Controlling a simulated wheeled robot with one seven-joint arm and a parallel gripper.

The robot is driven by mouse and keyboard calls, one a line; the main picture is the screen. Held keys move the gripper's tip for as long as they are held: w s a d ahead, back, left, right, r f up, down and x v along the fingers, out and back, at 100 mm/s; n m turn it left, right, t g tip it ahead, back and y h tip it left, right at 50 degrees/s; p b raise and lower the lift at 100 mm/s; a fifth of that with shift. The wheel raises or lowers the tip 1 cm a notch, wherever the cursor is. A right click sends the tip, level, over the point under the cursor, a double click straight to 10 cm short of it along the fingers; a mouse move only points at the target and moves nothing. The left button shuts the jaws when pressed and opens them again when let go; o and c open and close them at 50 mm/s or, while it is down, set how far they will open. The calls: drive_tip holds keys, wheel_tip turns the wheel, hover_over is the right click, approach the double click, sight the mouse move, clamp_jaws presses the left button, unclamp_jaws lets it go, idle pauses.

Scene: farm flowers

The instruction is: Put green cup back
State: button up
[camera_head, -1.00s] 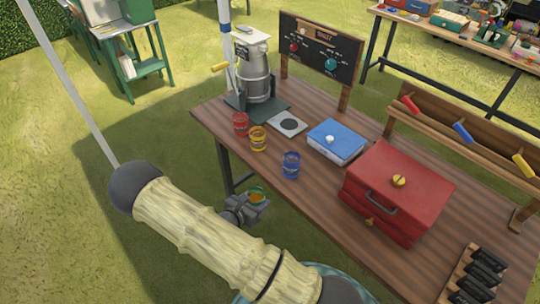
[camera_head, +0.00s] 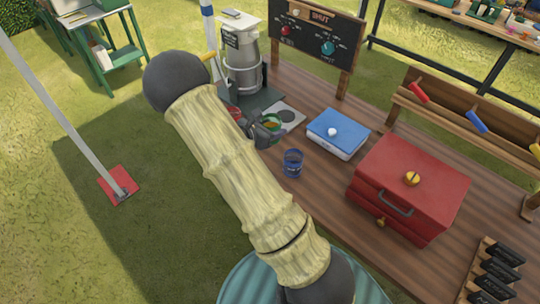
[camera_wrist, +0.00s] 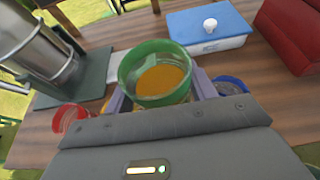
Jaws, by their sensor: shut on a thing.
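The green cup (camera_head: 273,121), with orange contents, is in my gripper (camera_head: 264,131) above the left part of the wooden table. In the wrist view the green cup (camera_wrist: 160,99) is upright or nearly so, between the two fingers. The red cup (camera_head: 235,113) stands just left of my gripper, partly covered. The blue cup (camera_head: 292,165) stands to the lower right. Both also show in the wrist view, red (camera_wrist: 69,117) at left and blue (camera_wrist: 231,86) at right. The yellow cup is not clearly visible; my gripper covers its place.
A metal urn (camera_head: 243,70) stands behind my gripper on a dark base, with a grey pad (camera_head: 292,116) beside it. A blue box (camera_head: 338,134) and a red chest (camera_head: 408,188) stand to the right. A signboard (camera_head: 317,42) stands at the back edge.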

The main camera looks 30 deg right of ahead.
drive_tip(key=shift+f, duration=2.95)
drive_tip(key=shift+f+p, duration=0.45)
drive_tip(key=shift+f, duration=1.65)
drive_tip(key=shift+f, duration=0.15)
drive_tip(key=o, duration=1.1)
drive_tip(key=shift+o, duration=0.2)
drive_tip(key=b+v, duration=0.1)
drive_tip(key=v, duration=1.1)
